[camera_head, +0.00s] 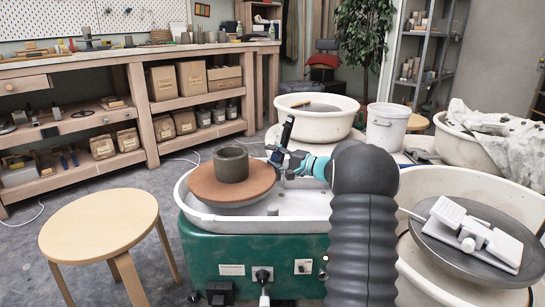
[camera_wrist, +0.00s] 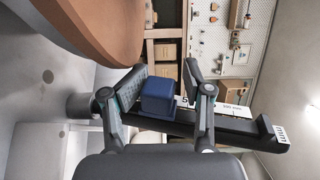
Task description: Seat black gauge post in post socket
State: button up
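The black gauge post (camera_head: 287,131) stands tilted up from my gripper (camera_head: 281,160) in the head view, above the right side of the wheel tray. In the wrist view the post (camera_wrist: 238,127) runs sideways, with white labels and a blue block (camera_wrist: 158,97). A small grey round stub (camera_head: 272,210), apparently the post socket, rises from the tray floor; a grey cylinder (camera_wrist: 80,105) in the wrist view may be the same part. The post is apart from it. Its opening cannot be seen.
A brown wheel disc (camera_head: 210,192) with a grey clay cylinder (camera_head: 231,163) stands left of my gripper. The white tray (camera_head: 300,222) sits on a green wheel body. A stool (camera_head: 98,228) is at left; a second wheel with a white device (camera_head: 470,232) is at right.

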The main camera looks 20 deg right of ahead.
jog(key=shift+f, duration=0.15)
jog(key=shift+v, duration=3.7)
